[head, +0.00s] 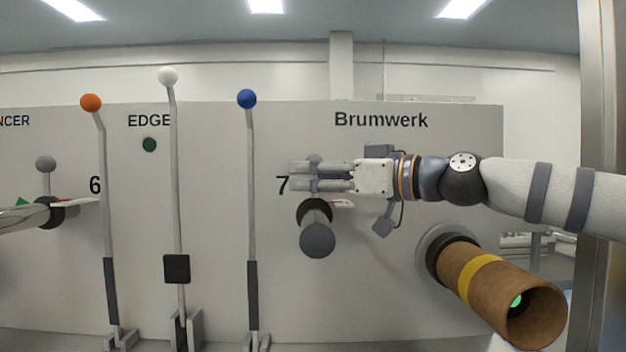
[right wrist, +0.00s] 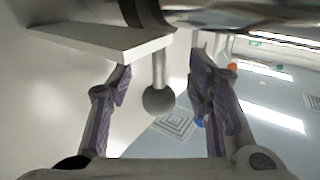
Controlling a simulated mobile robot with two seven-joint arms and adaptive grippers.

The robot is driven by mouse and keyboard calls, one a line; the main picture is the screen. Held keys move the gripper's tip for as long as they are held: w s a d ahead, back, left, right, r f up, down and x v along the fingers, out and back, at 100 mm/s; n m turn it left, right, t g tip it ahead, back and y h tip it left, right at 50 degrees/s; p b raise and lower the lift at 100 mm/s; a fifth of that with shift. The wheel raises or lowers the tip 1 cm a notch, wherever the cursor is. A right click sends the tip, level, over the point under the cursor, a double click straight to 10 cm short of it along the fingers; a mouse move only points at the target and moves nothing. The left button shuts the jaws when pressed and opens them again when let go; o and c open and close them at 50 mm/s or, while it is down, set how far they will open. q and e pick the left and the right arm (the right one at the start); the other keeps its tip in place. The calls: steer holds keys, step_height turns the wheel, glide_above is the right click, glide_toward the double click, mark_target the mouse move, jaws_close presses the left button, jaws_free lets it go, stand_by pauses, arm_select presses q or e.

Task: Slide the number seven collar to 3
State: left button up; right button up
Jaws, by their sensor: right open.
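The number seven collar (head: 314,210) is a dark ring around a grey round bar (head: 317,240) that points toward me, below and right of the printed 7 (head: 281,186). A grey ball knob (right wrist: 159,101) on a short stem belongs to this station; in the head view its top just shows behind my gripper. My right gripper (head: 318,177) is level, pointing left, just above the collar. In the right wrist view its two fingers (right wrist: 160,78) are apart, with the knob and stem between them. I cannot tell whether they touch it. My left gripper is not visible.
A pale scale plate (head: 342,204) sits beside the bar; its marks are unreadable. A tall blue-knobbed lever (head: 247,99) stands to the left, with white (head: 168,76) and orange (head: 91,102) ones beyond. A brown roll (head: 500,290) juts out at lower right.

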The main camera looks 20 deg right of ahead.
steer(key=shift+w+a, duration=0.1)
steer(key=shift+w, duration=0.05)
jaws_close()
steer(key=shift+s+a, duration=0.1)
steer(key=shift+s, duration=0.15)
steer(key=shift+s+r, duration=0.1)
steer(key=shift+s, duration=0.35)
jaws_free()
steer(key=shift+w, duration=0.25)
